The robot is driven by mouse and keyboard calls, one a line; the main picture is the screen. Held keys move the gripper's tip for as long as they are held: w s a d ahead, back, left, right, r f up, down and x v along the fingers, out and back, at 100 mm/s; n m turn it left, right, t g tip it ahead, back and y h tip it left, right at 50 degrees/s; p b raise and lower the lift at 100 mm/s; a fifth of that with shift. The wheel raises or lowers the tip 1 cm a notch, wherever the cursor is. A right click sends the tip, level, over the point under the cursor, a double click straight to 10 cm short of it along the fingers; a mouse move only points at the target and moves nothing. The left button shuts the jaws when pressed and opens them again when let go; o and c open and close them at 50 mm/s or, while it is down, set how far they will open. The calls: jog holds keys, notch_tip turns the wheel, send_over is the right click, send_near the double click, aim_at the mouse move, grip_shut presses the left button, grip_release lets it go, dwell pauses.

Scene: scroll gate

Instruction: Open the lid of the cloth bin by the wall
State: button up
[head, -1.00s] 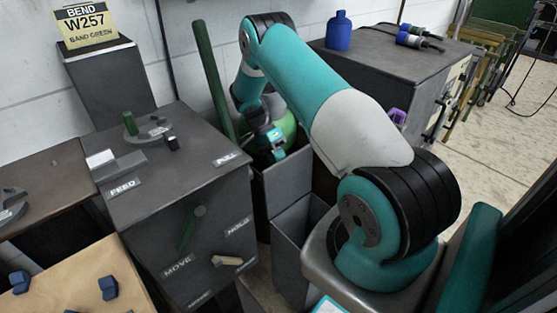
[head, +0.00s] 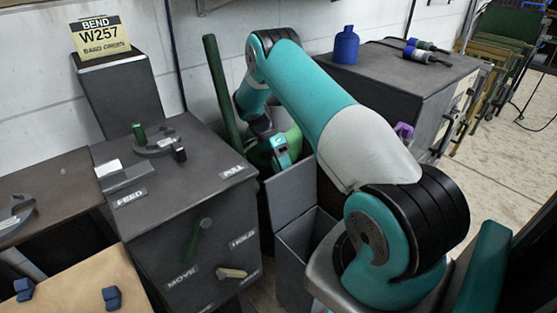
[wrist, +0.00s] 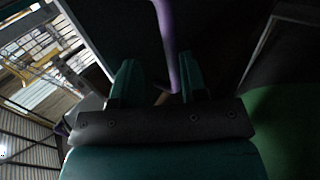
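A dark grey bin (head: 288,193) stands near the wall, behind and partly under my arm. A rounded green thing (head: 296,138) shows above it; I cannot tell if this is its lid or contents. My gripper (head: 282,152) points down over this bin, small and partly hidden. In the wrist view, the two teal fingers of my gripper (wrist: 158,85) are apart. A purple bar (wrist: 166,45) runs between them, nearer the right finger, and does not look clamped. A green surface (wrist: 290,125) fills the lower right there.
An open grey bin (head: 306,240) stands in front. A machine box (head: 180,200) with levers is at left, a green post (head: 217,85) behind it. A dark cabinet (head: 400,75) with a blue bottle (head: 346,45) is at right. A purple piece (head: 403,130) shows beside my arm.

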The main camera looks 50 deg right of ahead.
jog(key=shift+p+v, duration=1.2)
jog(key=shift+v, duration=1.25)
jog(key=w+a+r+t+b, duration=0.25)
jog(key=r+t+b, duration=0.2)
jog(key=r, duration=0.65)
jog(key=d+b+x, duration=0.1)
jog(key=b+x, duration=0.2)
jog(key=x, duration=1.3)
jog(key=shift+s+f, duration=0.2)
jog(key=shift+f, duration=0.25)
jog(key=shift+g, duration=0.25)
grip_shut()
